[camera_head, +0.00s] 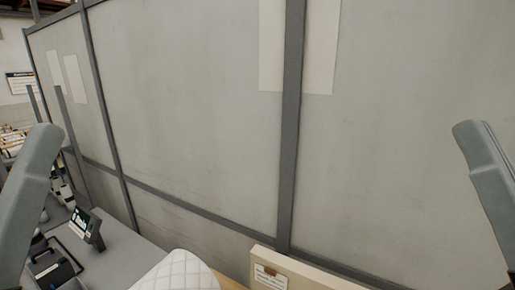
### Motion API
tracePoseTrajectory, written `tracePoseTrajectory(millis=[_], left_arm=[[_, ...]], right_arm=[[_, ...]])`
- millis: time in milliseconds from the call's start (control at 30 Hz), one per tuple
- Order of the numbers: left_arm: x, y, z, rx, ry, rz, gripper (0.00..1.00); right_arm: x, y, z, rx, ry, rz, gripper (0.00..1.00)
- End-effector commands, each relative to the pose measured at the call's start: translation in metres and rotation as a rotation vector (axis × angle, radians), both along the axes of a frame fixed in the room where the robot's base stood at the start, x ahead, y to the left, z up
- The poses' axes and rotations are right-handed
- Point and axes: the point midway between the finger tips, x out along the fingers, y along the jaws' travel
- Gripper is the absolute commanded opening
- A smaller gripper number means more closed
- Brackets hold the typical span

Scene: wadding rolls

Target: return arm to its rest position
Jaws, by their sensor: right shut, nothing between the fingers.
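One of my grey arm links (28,200) rises at the left edge, with its rounded upper end in front of the wall panels. A matching grey link of my right arm (490,180) slants in at the right edge, clear of the wall panel behind it. No fingers of either gripper can be made out. A white quilted wadding roll (178,273) shows in part at the bottom, cut off by the lower edge. Neither visible arm link appears to touch it.
A framed grey partition (190,110) fills most of the view. A grey worktop (125,245) at lower left carries a small screen (87,226) and a dark device (53,270). A beige box or board (310,276) with a label stands at the bottom. Shelving shows far left.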

Motion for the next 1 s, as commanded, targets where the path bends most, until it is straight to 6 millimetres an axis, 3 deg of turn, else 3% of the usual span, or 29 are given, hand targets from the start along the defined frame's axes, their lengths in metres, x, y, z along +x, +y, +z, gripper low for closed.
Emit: tracePoseTrajectory(millis=[33,67,100,400,500,633,1000], left_arm=[[0.0,0.0,0.0,0.0,0.0,0.0,0.76],[0.0,0.0,0.0,0.0,0.0,0.0,0.76],[0.001,0.0,0.037,0.0,0.004,0.0,0.76],[0.0,0.0,0.163,0.0,-0.001,0.0,0.76],[0.0,0.0,0.192,0.0,-0.001,0.0,0.76],[0.0,0.0,0.206,0.0,0.0,0.0,0.76],[0.0,0.0,0.202,0.0,0.001,0.0,0.76]], right_arm=[[-0.019,-0.017,0.005,-0.071,-0.05,-0.185,0.0],[-0.013,-0.019,0.002,-0.131,-0.036,-0.259,0.0],[-0.012,-0.018,0.04,-0.127,-0.035,-0.245,0.0],[-0.01,-0.017,0.164,-0.123,-0.031,-0.238,0.0],[-0.01,-0.017,0.193,-0.123,-0.03,-0.237,0.0],[-0.01,-0.017,0.206,-0.123,-0.029,-0.236,0.0],[-0.01,-0.017,0.202,-0.123,-0.029,-0.236,0.0]])
